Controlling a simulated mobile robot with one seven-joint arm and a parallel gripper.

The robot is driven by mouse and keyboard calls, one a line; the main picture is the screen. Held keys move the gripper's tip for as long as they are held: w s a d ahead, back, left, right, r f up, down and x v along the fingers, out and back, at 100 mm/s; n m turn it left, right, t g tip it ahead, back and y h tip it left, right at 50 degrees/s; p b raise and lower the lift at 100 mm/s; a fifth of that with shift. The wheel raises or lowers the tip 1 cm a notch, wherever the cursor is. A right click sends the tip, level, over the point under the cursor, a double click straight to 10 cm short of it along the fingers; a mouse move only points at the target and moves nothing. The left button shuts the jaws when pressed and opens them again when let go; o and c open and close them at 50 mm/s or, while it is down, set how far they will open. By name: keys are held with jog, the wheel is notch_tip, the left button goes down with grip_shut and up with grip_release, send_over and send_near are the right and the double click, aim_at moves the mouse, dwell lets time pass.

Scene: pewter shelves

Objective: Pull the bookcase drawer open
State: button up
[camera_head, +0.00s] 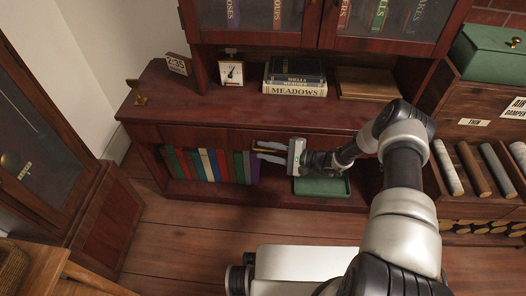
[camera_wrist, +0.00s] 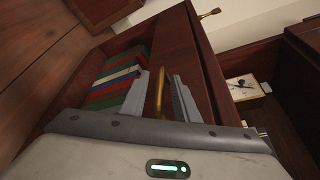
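The dark red-brown bookcase (camera_head: 185,133) has a drawer just under its top ledge; its front shows in the wrist view (camera_wrist: 185,55). The drawer looks shut. A brass bar handle (camera_wrist: 160,92) is on the drawer front. My gripper (camera_wrist: 160,95) is open, with one grey finger on each side of the handle and gaps showing. In the head view my gripper (camera_head: 263,152) reaches in from the right at the drawer front, and its fingers partly hide the handle. Whether a fingertip touches the handle cannot be told.
Below the drawer, several coloured books (camera_head: 210,165) and a green tray (camera_head: 322,187) stand on the lower shelf. The ledge holds a small clock (camera_head: 230,73) and stacked books (camera_head: 295,77). A cabinet (camera_head: 45,150) stands at left. Floor in front (camera_head: 180,235) is clear.

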jog(key=shift+w+a+f, duration=0.1)
jog(key=shift+w+a, duration=0.1)
jog(key=shift+a, duration=0.3)
grip_shut()
jog(key=shift+s, duration=0.1)
